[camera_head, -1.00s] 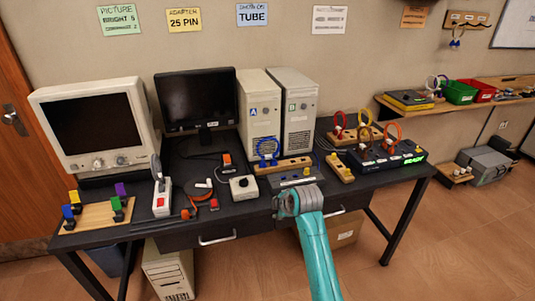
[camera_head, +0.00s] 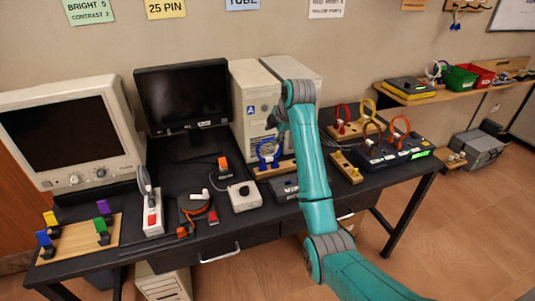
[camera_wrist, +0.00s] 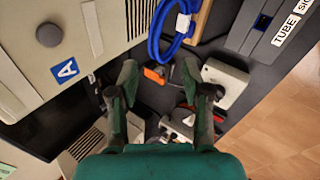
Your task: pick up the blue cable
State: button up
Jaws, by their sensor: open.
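The blue cable (camera_head: 268,153) is a coiled loop standing on a wooden block (camera_head: 276,169) in front of the beige computer tower marked A. In the wrist view the blue cable (camera_wrist: 176,30) shows at the top, right of centre, with a white tie or connector on it. My gripper (camera_wrist: 161,76) is open and empty in the wrist view, its two fingers apart, with the cable beyond the fingertips and not between them. In the head view my gripper (camera_head: 274,122) is small and partly hidden by my arm, just above the cable.
Two computer towers (camera_head: 252,100) stand close behind the cable. A white button box (camera_head: 244,196) and a dark labelled box (camera_head: 285,188) sit in front. Wooden stands with coloured loops (camera_head: 356,127) are to the right. A monitor (camera_head: 184,95) stands left.

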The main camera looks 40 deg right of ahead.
aim_at(269, 139)
jog(key=shift+w+d+x, duration=0.1)
jog(key=shift+d+x, duration=0.1)
jog(key=shift+x, duration=1.7)
jog(key=shift+w+d+x, duration=0.15)
jog(key=shift+x, duration=1.75)
jog(key=shift+r, duration=0.2)
grip_shut()
